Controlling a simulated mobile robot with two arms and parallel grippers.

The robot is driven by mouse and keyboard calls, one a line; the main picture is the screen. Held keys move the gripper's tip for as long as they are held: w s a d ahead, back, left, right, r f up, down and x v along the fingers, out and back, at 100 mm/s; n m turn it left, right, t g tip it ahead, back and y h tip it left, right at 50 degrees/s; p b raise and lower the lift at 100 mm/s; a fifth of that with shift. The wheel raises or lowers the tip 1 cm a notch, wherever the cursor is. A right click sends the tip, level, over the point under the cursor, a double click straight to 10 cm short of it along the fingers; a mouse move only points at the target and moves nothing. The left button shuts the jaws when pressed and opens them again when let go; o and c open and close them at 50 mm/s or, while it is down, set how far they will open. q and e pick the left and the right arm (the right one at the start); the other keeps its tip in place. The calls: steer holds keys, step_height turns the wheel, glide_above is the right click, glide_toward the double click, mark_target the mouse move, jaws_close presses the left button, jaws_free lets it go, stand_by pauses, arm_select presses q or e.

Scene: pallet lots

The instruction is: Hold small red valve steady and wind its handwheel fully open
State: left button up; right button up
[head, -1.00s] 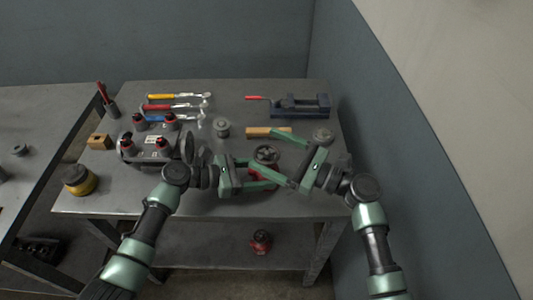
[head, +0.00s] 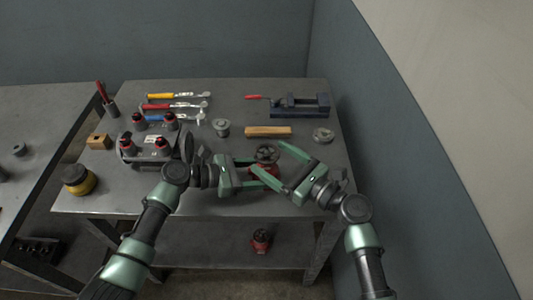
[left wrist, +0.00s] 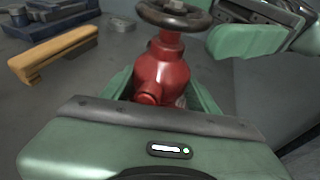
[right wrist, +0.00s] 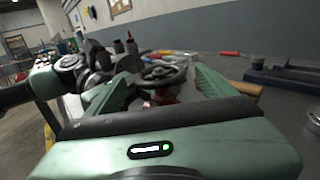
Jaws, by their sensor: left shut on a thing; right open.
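The small red valve (left wrist: 163,72) stands upright in the left wrist view, with a dark round handwheel (left wrist: 174,13) on top. In the head view its handwheel (head: 266,153) shows between my two grippers. My left gripper (head: 256,172) is shut on the valve's red body, below the handwheel. My right gripper (head: 268,160) is open, with its fingers spread on either side of the handwheel. The handwheel also shows between the right fingers in the right wrist view (right wrist: 163,75). Whether those fingers touch its rim cannot be told.
A round grey part (head: 323,135) sits at the right. Another red valve (head: 262,240) is on the lower shelf.

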steer(key=shift+x, duration=1.4)
steer(key=c, duration=1.4)
steer(key=shift+o, duration=0.2)
steer(key=shift+n+g+y, duration=0.4)
steer(key=shift+g, duration=0.1)
steer(key=n+g+y, duration=0.1)
steer(key=n+g, duration=0.1)
steer(key=g, duration=0.2)
steer(key=n+g+y, duration=0.2)
steer(key=n+g, duration=0.1)
steer(key=g, duration=0.1)
steer(key=shift+n, duration=0.3)
arm_select(q)
steer(key=shift+s+d, duration=0.1)
arm_select(e)
steer(key=n+g, duration=0.3)
steer(key=g, duration=0.2)
steer(key=shift+s+f+n+g, duration=0.1)
steer(key=shift+n+g, duration=0.4)
steer(key=shift+g, duration=0.4)
